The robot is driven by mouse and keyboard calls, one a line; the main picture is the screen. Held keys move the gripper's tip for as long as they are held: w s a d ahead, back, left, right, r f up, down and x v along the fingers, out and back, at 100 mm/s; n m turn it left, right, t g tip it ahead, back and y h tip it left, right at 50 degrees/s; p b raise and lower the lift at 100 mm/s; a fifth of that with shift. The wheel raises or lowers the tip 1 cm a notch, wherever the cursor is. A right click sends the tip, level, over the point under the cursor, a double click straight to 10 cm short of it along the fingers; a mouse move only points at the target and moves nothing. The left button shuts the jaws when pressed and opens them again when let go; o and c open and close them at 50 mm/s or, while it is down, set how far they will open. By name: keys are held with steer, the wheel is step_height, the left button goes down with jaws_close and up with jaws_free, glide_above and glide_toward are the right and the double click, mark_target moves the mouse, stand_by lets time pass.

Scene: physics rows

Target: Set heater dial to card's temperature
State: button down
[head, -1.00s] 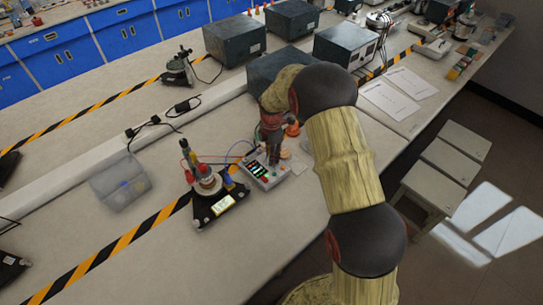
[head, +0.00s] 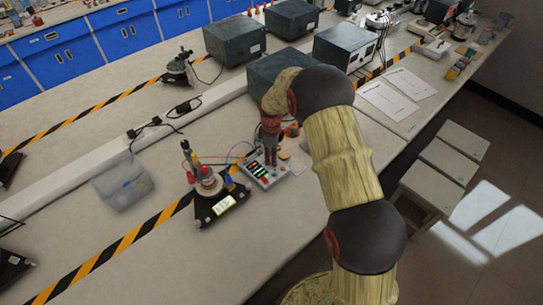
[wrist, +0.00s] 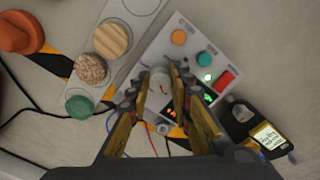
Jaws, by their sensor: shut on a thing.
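The heater's light grey control box (head: 280,174) stands on the bench below my gripper (head: 271,158). A small pale yellow card or label (head: 224,205) lies on the black base left of the box. It also shows in the wrist view (wrist: 268,136), its writing too small to read.
The box face has an orange button (wrist: 179,37), a teal button (wrist: 204,59), a red switch (wrist: 225,79) and lit displays. Several round discs lie on a grey strip (wrist: 125,72) beside it. A clear bin (head: 122,184) stands left. Wires run near the box.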

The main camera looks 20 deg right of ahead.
steer(key=m+p, duration=0.1)
steer(key=m, duration=0.6)
steer(key=shift+a, duration=0.1)
steer(key=m, duration=0.7)
steer(key=shift+m+p, duration=0.3)
steer(key=shift+p, duration=0.1)
steer(key=m, duration=0.3)
steer(key=shift+a+m, duration=0.1)
steer(key=shift+m, duration=0.2)
steer(key=m, duration=0.3)
steer(key=shift+m, duration=0.3)
steer(key=m, duration=0.6)
steer(key=shift+w+p, duration=0.1)
steer(key=shift+p, duration=0.2)
steer(key=shift+m, duration=0.3)
steer(key=c, duration=1.7)
jaws_free()
